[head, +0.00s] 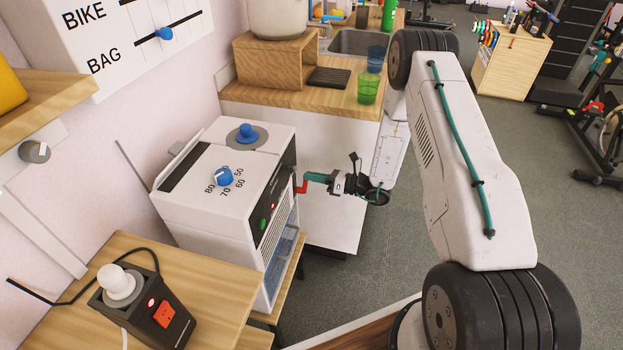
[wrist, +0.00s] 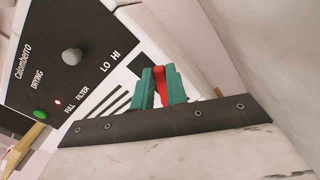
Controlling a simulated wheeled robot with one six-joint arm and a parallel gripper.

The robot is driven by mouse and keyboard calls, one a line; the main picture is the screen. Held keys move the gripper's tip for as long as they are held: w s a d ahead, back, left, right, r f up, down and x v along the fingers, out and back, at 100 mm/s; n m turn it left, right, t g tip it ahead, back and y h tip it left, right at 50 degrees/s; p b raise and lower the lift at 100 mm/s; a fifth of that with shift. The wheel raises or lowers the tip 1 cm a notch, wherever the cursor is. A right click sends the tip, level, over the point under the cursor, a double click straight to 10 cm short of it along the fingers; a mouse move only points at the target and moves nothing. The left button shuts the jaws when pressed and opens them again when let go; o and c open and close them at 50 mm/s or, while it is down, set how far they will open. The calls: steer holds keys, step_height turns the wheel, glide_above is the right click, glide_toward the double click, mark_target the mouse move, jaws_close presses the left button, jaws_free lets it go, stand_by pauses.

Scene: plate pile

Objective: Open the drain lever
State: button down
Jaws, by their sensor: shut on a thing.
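The red drain lever (head: 301,187) sticks out from the front of the white drying machine (head: 213,205), near its right front corner. In the wrist view the red lever (wrist: 160,84) stands between the two teal fingers. My gripper (head: 308,179) is shut on it, and the teal fingertips (wrist: 161,90) touch it on both sides. The lever's lower part and pivot are hidden by my gripper. The dark front panel (wrist: 62,56) shows a grey knob (wrist: 72,56), a green button (wrist: 40,114) and a small red light.
A wooden counter (head: 300,100) with a sink, a blue cup (head: 376,57) and a green cup (head: 368,90) stands behind the machine. A wooden table (head: 200,275) with a black switch box (head: 150,310) is at front left.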

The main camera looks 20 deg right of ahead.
steer(key=shift+w+d+f+m, duration=0.4)
steer(key=shift+f+m, duration=0.35)
steer(key=shift+m, duration=1.3)
steer(key=shift+w+d+f+m, duration=0.25)
steer(key=shift+w+f+m, duration=0.4)
steer(key=shift+m, duration=1.35)
steer(key=shift+w+d+f+m, duration=0.3)
steer(key=shift+f+m, duration=0.6)
steer(key=shift+m, duration=1.15)
steer(key=shift+s, duration=0.1)
steer(key=c, duration=1.4)
jaws_free()
steer(key=shift+d+f, duration=0.1)
